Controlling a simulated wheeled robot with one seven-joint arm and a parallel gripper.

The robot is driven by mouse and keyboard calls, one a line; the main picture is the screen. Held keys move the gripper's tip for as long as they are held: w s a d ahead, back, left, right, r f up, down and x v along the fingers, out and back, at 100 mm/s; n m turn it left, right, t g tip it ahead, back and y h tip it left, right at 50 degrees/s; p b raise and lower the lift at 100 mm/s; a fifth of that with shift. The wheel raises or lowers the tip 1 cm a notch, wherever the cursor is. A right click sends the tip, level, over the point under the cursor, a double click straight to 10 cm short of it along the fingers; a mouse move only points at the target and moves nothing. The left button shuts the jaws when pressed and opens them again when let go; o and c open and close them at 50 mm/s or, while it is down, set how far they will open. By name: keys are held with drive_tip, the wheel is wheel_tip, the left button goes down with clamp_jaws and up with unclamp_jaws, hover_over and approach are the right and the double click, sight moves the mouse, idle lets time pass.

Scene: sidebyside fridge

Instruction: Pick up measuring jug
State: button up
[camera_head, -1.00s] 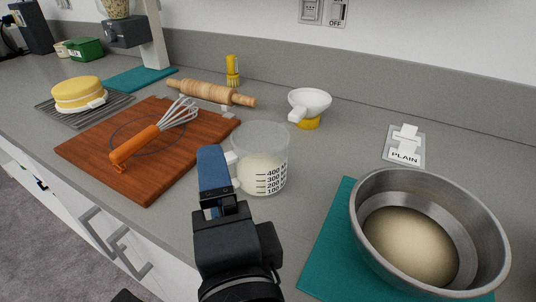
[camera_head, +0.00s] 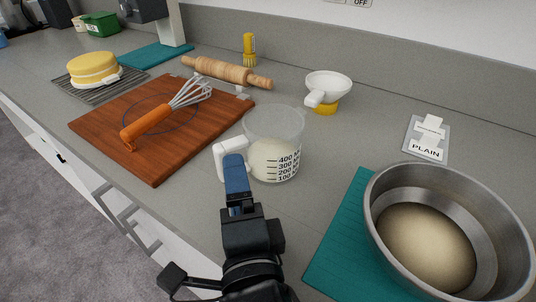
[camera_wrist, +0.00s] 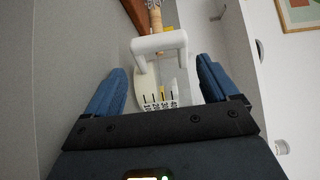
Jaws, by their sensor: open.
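The measuring jug (camera_head: 275,145) is clear with black scale marks and a pale filling. It stands upright on the grey counter, with its white handle (camera_head: 222,158) on the left, toward my gripper. My gripper (camera_head: 236,165) is just in front of the handle in the head view. In the wrist view my gripper (camera_wrist: 160,85) is open, with one blue finger on each side. The white handle (camera_wrist: 159,42) shows between and beyond the fingertips, and the jug's marked wall (camera_wrist: 158,98) lies below it. I cannot tell whether a finger touches the handle.
A wooden board (camera_head: 150,165) with an orange-handled whisk (camera_head: 150,127) lies left of the jug. A steel bowl (camera_head: 378,242) on a teal mat (camera_head: 335,245) stands right. A white funnel-like item (camera_head: 328,86) and rolling pin (camera_head: 225,71) are behind. Bare counter lies right of the jug.

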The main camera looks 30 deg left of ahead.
sight(231, 147)
drive_tip(key=p+x, duration=0.1)
drive_tip(key=x, duration=0.4)
drive_tip(key=shift+c, duration=0.4)
drive_tip(key=c, duration=0.9)
drive_tip(key=shift+r, duration=0.1)
drive_tip(key=shift+c, duration=0.3)
drive_tip(key=shift+r, duration=0.1)
drive_tip(key=shift+r, duration=0.6)
wheel_tip(231, 147, up, 3)
drive_tip(key=w+d+r, duration=0.2)
drive_tip(key=d+r, duration=0.4)
drive_tip(key=d, duration=0.5)
drive_tip(key=shift+d+r, duration=0.25)
drive_tip(key=shift+r, duration=0.05)
